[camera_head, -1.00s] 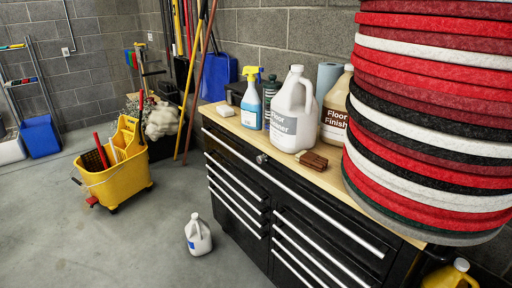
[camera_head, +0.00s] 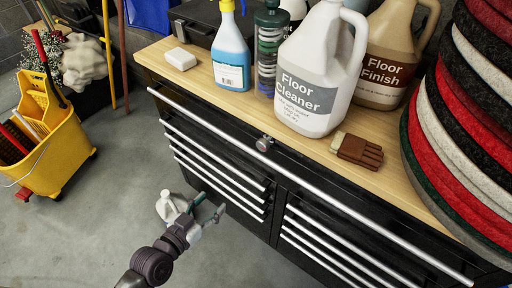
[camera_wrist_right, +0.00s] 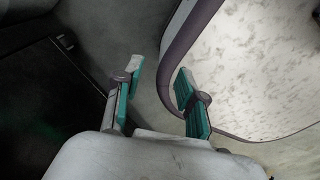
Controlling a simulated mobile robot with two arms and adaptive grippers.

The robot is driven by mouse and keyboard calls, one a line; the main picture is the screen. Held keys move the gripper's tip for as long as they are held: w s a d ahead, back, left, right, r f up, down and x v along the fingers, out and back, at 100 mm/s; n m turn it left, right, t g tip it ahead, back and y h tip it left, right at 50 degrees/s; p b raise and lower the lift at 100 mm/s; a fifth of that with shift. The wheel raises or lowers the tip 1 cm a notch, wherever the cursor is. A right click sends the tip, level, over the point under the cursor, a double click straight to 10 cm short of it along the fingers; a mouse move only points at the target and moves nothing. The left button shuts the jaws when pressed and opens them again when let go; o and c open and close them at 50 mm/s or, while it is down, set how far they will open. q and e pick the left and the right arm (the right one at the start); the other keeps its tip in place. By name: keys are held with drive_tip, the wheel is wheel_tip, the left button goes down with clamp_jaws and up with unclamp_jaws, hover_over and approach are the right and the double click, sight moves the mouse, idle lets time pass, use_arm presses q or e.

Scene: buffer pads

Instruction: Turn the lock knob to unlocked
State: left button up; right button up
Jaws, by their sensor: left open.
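The lock knob (camera_head: 264,143) is a small round metal knob on the upper front of the black tool cabinet (camera_head: 330,190), just below the wooden top. Its exact turn position is too small to read. My left gripper (camera_head: 209,204) is open and empty, below and to the left of the knob, in front of the drawers and apart from the knob. My right gripper (camera_wrist_right: 159,70) shows only in the right wrist view, with its teal-padded fingers apart and nothing between them. The knob does not show in that view.
On the wooden top (camera_head: 222,122) stand a floor cleaner jug (camera_head: 315,75), a floor finish jug (camera_head: 392,55), a blue spray bottle (camera_head: 231,60), a brush (camera_head: 357,150) and stacked pads (camera_head: 470,120). A yellow mop bucket (camera_head: 60,150) stands left.

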sight(260, 146)
use_arm(q)
drive_tip(key=s+d+r+m+t+h, duration=0.1)
drive_tip(key=d+r+h, duration=0.1)
drive_tip(key=r, duration=0.5)
drive_tip(key=s+d+r+m+h, duration=0.1)
drive_tip(key=s+d+r+h, duration=0.15)
drive_tip(key=r, duration=0.45)
drive_tip(key=shift+y, duration=0.45)
drive_tip(key=p+x, duration=0.1)
drive_tip(key=x, duration=1.2)
drive_tip(key=shift+w+a+p, duration=0.25)
drive_tip(key=shift+a+p, duration=0.1)
drive_tip(key=shift+p, duration=0.05)
drive_tip(key=shift+x, duration=0.8)
use_arm(e)
drive_tip(key=shift+s+r, duration=0.3)
drive_tip(key=shift+r, duration=0.6)
drive_tip(key=shift+d, duration=0.1)
use_arm(q)
clamp_jaws()
use_arm(e)
drive_tip(key=shift+d, duration=0.3)
